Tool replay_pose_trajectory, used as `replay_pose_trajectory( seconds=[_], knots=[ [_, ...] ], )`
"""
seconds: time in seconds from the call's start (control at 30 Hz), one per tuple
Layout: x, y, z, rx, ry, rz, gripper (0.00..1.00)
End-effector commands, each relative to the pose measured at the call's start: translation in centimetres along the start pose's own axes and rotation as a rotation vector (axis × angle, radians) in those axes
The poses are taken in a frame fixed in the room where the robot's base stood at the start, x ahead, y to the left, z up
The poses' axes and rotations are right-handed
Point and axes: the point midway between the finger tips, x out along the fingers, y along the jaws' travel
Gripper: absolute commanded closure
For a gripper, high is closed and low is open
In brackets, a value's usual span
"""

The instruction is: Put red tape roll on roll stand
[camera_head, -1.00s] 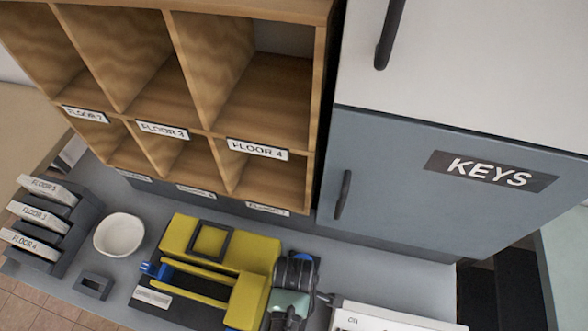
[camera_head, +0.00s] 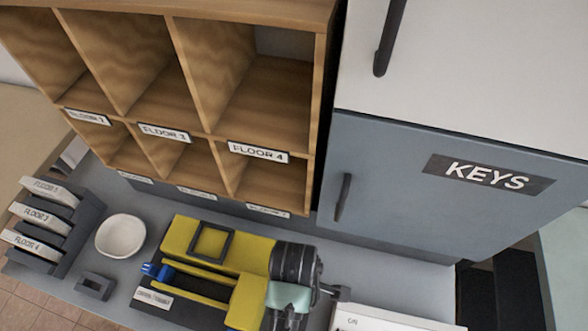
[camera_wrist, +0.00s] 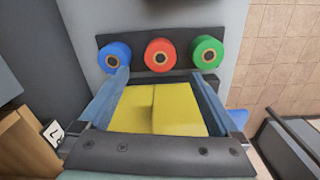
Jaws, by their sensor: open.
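The red tape roll (camera_wrist: 160,55) sits between a blue roll (camera_wrist: 114,57) and a green roll (camera_wrist: 207,52) on a dark board in the wrist view. My gripper (camera_wrist: 159,78) is open, its two fingers pointing toward the rolls. The red roll lies just beyond the fingertips, between their lines, and nothing is held. A yellow body (camera_wrist: 155,108) shows between the fingers. The rolls are not visible in the head view.
A white bowl (camera_head: 121,235) and a dark rack (camera_head: 60,240) of labelled white pieces stand left on the grey counter (camera_head: 385,245). Wooden pigeonholes (camera_head: 265,95) and a grey KEYS cabinet (camera_head: 400,180) rise behind. A white labelled box (camera_head: 385,318) is at front right.

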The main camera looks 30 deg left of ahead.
Motion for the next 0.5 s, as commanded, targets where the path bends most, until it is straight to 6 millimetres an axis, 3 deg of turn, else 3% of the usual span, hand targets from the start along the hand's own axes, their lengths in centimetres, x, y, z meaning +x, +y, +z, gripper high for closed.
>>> replay_pose_trajectory(
  seconds=[0.2,0.5],
  knots=[
    [-3.3,0.0,0.0,0.001,0.000,0.001,0.02],
    [-4.2,0.0,0.0,0.001,0.000,-0.001,0.02]
  ],
)
